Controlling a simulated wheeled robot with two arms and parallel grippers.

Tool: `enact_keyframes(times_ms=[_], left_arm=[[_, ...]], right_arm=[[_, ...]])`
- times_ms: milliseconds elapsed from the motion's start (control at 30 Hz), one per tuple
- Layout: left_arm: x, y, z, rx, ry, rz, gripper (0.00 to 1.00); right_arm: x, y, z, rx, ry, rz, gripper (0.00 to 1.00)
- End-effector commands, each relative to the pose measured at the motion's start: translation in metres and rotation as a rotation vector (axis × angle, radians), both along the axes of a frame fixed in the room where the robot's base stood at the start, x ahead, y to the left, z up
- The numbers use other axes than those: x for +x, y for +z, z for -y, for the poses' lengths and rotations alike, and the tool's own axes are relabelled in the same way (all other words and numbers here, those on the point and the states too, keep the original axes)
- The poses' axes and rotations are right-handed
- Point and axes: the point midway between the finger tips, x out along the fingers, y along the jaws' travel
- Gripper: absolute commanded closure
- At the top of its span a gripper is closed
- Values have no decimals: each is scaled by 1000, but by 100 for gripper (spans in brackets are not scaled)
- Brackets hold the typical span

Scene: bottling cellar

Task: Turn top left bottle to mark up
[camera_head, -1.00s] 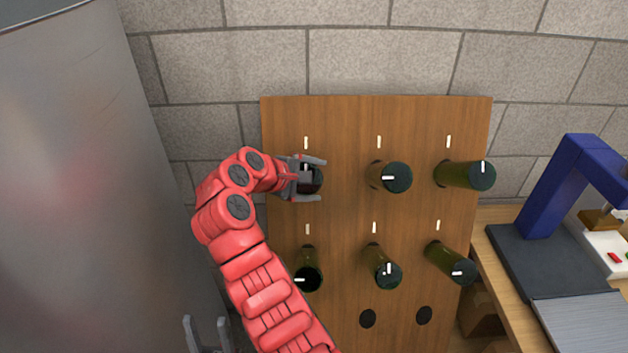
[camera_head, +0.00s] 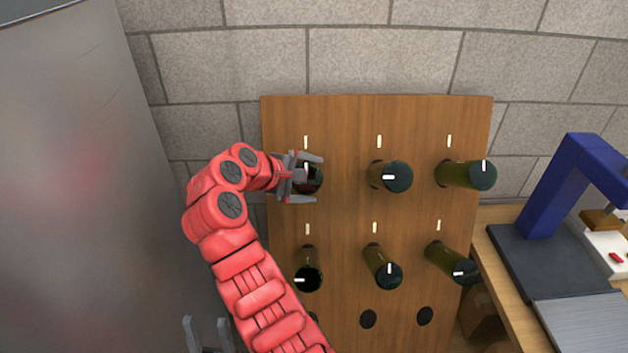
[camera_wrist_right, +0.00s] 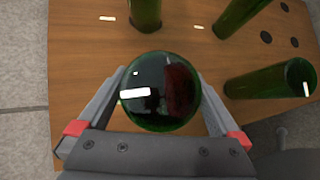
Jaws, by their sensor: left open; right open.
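The top left bottle (camera_head: 313,184) is dark green and sticks out of the wooden board (camera_head: 340,140), its round base facing me. In the right wrist view its base (camera_wrist_right: 172,112) carries a white mark (camera_wrist_right: 135,93). The mark lies toward the board's upper side and runs in the up direction. A white tick (camera_head: 306,142) sits on the board above this bottle. My right gripper (camera_head: 318,179) is open, its fingers on either side of the base, apparently clear of it. My left gripper (camera_head: 207,334) is open and empty at the bottom left, partly cut off.
Other bottles stick out nearby: top middle (camera_head: 400,180), top right (camera_head: 480,178), bottom left (camera_head: 309,281), bottom middle (camera_head: 385,281) and bottom right (camera_head: 460,268). A metal cabinet (camera_head: 70,180) stands left. A bench with a blue device (camera_head: 548,190) stands right.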

Motion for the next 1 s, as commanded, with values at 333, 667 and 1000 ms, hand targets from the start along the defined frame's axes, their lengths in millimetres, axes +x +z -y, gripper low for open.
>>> enact_keyframes(times_ms=[333, 667, 1000], left_arm=[[0, -21, 0, 0, 0, 0, 50], [0, -25, 0, 0, 0, 0, 50], [0, -19, 0, 0, 0, 0, 50]], right_arm=[[-41, 40, -48, 4, 4, 0, 0], [-56, 59, -64, -1, 2, 0, 0], [-56, 65, -66, 4, 9, -2, 0]])
